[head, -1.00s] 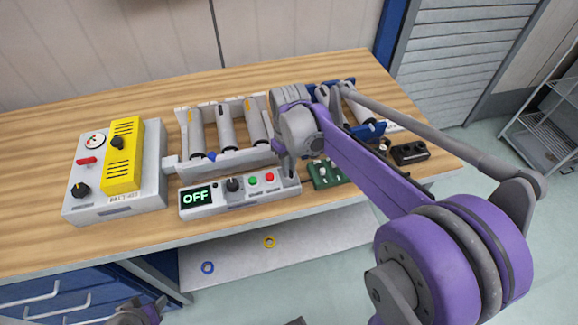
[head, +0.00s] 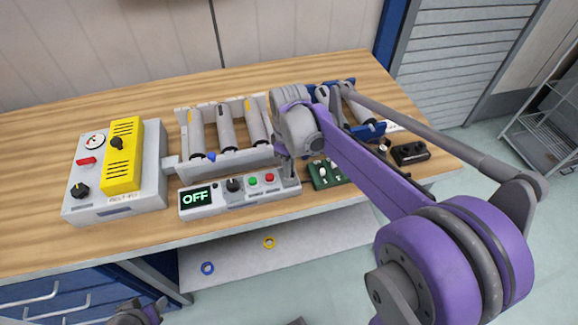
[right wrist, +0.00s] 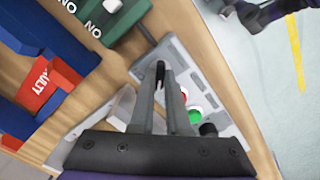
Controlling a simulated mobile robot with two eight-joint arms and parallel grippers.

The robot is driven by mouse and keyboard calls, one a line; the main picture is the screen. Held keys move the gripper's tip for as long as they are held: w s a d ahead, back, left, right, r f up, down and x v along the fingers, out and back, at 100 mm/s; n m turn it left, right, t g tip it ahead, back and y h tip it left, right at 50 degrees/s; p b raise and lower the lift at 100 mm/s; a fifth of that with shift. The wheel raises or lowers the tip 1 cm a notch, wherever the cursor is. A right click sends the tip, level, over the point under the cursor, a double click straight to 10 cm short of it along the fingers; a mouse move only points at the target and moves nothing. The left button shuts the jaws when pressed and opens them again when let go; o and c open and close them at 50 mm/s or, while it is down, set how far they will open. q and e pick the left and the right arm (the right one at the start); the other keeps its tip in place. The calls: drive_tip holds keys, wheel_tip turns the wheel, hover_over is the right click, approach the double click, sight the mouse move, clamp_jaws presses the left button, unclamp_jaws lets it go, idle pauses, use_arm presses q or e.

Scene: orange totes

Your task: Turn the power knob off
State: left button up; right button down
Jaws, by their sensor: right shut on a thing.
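A grey control panel (head: 262,194) lies near the table's front edge. Its display (head: 196,197) reads OFF. Beside the display is a black knob (head: 234,185), then a green and a red button. My right gripper (head: 287,177) reaches down to the panel's right end, past the red button. In the right wrist view its fingers (right wrist: 160,78) are close together, shut on a small dark knob that they mostly hide. Its label and turn angle cannot be read. Part of my left gripper (head: 135,315) shows at the bottom edge, well away from the panel; its fingers are unclear.
Left stands a grey box with a yellow cover (head: 122,160). Behind the panel is a roller conveyor (head: 225,158). A green switch board (head: 328,176) is close to the right gripper; a black unit (head: 410,153) lies farther right. Table space is clear behind the conveyor.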

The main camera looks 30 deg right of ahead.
drive_tip(key=c, duration=0.9)
unclamp_jaws()
wheel_tip(320, 180, up, 11)
drive_tip(key=shift+p, duration=0.4)
drive_tip(key=shift+f, duration=0.1)
drive_tip(key=s+a+f+m+t, duration=0.2)
drive_tip(key=s+a+f+m, duration=0.1)
drive_tip(key=s+f, duration=0.3)
drive_tip(key=s+a+f+m+t, duration=0.3)
drive_tip(key=s+f, duration=0.3)
drive_tip(key=s, duration=0.4)
drive_tip(key=shift+a+f, duration=0.25)
drive_tip(key=shift+a, duration=0.2)
